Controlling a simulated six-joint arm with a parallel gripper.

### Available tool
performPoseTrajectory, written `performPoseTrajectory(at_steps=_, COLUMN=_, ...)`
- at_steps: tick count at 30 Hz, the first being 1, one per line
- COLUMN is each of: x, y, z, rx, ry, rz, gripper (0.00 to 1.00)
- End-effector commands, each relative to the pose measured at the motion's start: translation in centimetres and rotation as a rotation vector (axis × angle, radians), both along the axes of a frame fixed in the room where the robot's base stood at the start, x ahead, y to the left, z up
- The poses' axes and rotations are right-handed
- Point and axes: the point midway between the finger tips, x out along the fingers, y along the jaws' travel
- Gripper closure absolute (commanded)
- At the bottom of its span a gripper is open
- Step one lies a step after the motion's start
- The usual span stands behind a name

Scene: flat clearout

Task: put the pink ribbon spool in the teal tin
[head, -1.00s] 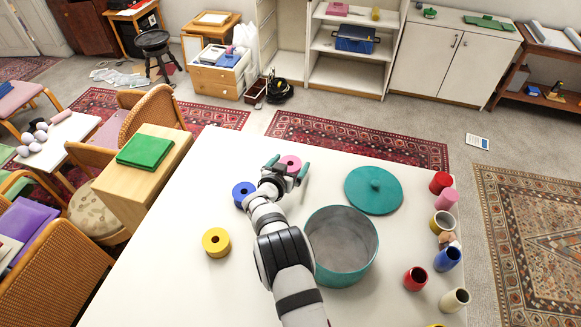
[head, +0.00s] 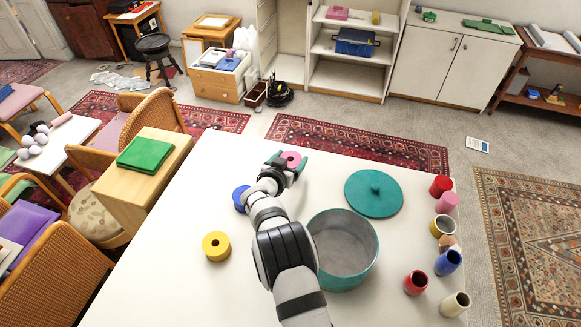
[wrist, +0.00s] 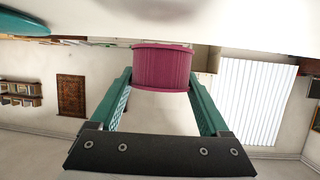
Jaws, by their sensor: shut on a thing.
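The pink ribbon spool (head: 291,158) is between the fingertips of my gripper (head: 288,164), at the far side of the white table. In the wrist view the spool (wrist: 162,67) sits between the two teal fingers of my gripper (wrist: 161,85), which are shut on it. The open teal tin (head: 371,262) stands on the table, nearer and to the right of my gripper. Its grey inside looks empty, and my arm overlaps its left edge in the head view. The teal lid (head: 362,204) lies on the table behind the tin.
A blue spool (head: 239,198) is left of my wrist, partly hidden by it. A yellow spool (head: 209,253) lies nearer left. Several cups, including a red cup (head: 415,282), line the right side of the table (head: 160,285). The table's left front is clear.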

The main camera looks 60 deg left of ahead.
Motion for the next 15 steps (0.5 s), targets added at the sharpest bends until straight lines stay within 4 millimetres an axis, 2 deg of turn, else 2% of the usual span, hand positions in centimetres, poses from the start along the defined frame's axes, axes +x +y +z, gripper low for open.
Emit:
performPoseTrajectory(at_steps=1, x=0.0, y=0.1, z=1.6, rx=0.004, ry=0.000, rz=-0.001, gripper=0.76)
performPoseTrajectory(at_steps=3, x=0.0, y=0.1, z=3.4, rx=0.004, ry=-0.001, rz=0.000, gripper=0.76)
performPoseTrajectory(at_steps=8, x=-0.1, y=-0.4, z=6.2, rx=0.000, ry=0.000, rz=-0.008, gripper=0.76)
performPoseTrajectory(at_steps=11, x=-0.5, y=-2.4, z=6.9, rx=-0.003, ry=-0.001, rz=-0.041, gripper=0.76)
performPoseTrajectory(at_steps=14, x=-1.2, y=-6.2, z=7.4, rx=-0.003, ry=-0.001, rz=-0.099, gripper=0.76)
performPoseTrajectory(at_steps=15, x=-1.5, y=-8.2, z=7.6, rx=-0.003, ry=-0.001, rz=-0.128, gripper=0.76)
